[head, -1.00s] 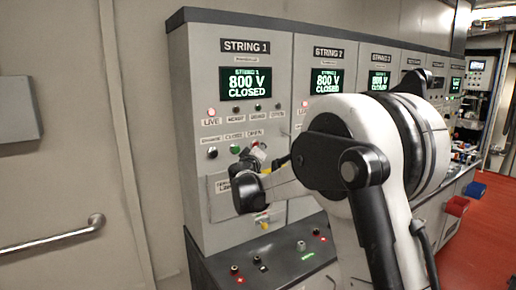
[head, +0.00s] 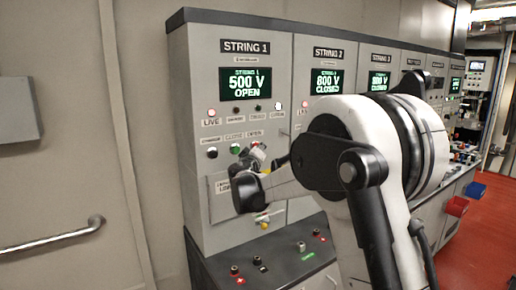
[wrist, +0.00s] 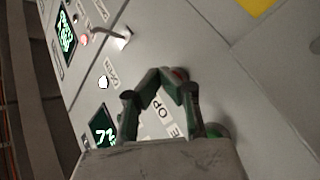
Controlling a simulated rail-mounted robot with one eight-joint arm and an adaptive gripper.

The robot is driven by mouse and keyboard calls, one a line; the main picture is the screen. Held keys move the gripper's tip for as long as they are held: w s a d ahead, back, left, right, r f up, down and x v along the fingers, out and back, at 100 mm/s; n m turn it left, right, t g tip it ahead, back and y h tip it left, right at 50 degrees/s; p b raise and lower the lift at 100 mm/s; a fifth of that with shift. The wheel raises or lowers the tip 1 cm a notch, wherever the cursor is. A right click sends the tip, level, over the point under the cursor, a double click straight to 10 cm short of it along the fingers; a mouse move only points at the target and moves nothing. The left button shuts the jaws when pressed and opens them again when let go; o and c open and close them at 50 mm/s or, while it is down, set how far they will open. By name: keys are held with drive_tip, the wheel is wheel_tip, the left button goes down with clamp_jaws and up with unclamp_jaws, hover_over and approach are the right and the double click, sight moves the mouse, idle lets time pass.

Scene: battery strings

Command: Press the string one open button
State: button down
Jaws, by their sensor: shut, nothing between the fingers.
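The string 1 cabinet (head: 240,60) stands left of my arm in the head view. Its display (head: 245,83) reads 500 V OPEN. Below it are a row of lamps, a black knob (head: 212,152) and a green button (head: 235,149) under the CLOSE label. The green button (wrist: 215,130) is beside the right finger.
The string 2 display (head: 326,81) reads 800 V CLOSED, and more string cabinets continue to the right. A sloped dark console (head: 280,256) with small controls juts out below. A metal handrail (head: 60,236) is on the left wall.

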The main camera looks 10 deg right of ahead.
drive_tip(key=shift+w, duration=0.1)
idle(0.4)
drive_tip(key=shift+w+a, duration=0.15)
drive_tip(key=shift+w, duration=0.15)
idle(0.4)
drive_tip(key=shift+s+b, duration=0.35)
drive_tip(key=shift+b, duration=0.05)
drive_tip(key=shift+s, duration=0.1)
drive_tip(key=s, duration=0.1)
drive_tip(key=s+d, duration=0.1)
drive_tip(key=s, duration=0.1)
drive_tip(key=s+d, duration=0.1)
drive_tip(key=s, duration=0.1)
drive_tip(key=shift+s+d+b, duration=0.15)
drive_tip(key=shift+s+b, duration=0.05)
drive_tip(key=shift+b, duration=0.2)
